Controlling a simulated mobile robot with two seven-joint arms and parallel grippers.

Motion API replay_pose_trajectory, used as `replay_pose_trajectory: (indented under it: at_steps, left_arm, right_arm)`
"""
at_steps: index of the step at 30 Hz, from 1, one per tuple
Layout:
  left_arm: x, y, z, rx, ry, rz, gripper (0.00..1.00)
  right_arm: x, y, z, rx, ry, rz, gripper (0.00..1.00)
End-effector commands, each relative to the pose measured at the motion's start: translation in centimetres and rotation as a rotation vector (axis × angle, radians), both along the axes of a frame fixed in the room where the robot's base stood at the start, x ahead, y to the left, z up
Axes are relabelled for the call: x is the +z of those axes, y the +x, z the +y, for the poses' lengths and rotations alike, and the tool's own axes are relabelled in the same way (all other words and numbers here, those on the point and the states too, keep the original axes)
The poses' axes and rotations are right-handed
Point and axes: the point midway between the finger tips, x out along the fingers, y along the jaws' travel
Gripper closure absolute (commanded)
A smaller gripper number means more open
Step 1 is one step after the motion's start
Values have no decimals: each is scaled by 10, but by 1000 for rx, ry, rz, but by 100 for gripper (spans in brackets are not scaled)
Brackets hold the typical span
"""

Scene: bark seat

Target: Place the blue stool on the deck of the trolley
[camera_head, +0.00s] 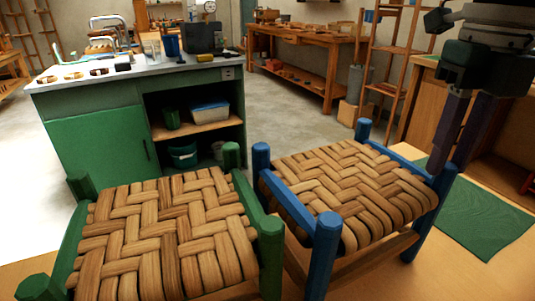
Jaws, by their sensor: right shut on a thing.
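The blue stool (327,245) has blue posts and a woven bark seat (350,190). It is upright, right of the middle in the head view. My right gripper (450,160) comes down from the upper right, and its fingers are shut on the stool's right corner post. One leg reaches down to the pale wooden surface (460,285); I cannot tell whether it touches. Its other feet are hidden or out of frame. I cannot make out a trolley for certain. My left gripper is not in view.
A green stool (270,260) with a woven seat stands close to the blue stool's left. A green mat (480,215) lies at right. Behind are a green cabinet (95,145) with items on top, a wooden workbench (325,70) and a ladder-like rack (390,75). Grey floor between them is clear.

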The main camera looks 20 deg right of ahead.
Motion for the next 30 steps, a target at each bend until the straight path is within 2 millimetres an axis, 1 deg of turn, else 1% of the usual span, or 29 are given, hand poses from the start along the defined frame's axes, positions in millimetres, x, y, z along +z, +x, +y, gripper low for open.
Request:
replay_pose_trajectory:
  at_steps: [1,4,30]
  left_arm:
    - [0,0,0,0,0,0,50]
    - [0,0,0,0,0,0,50]
    - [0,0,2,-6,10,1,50]
  right_arm:
    - [0,0,0,0,0,0,89]
    - [0,0,0,0,0,0,100]
    - [0,0,0,0,0,0,100]
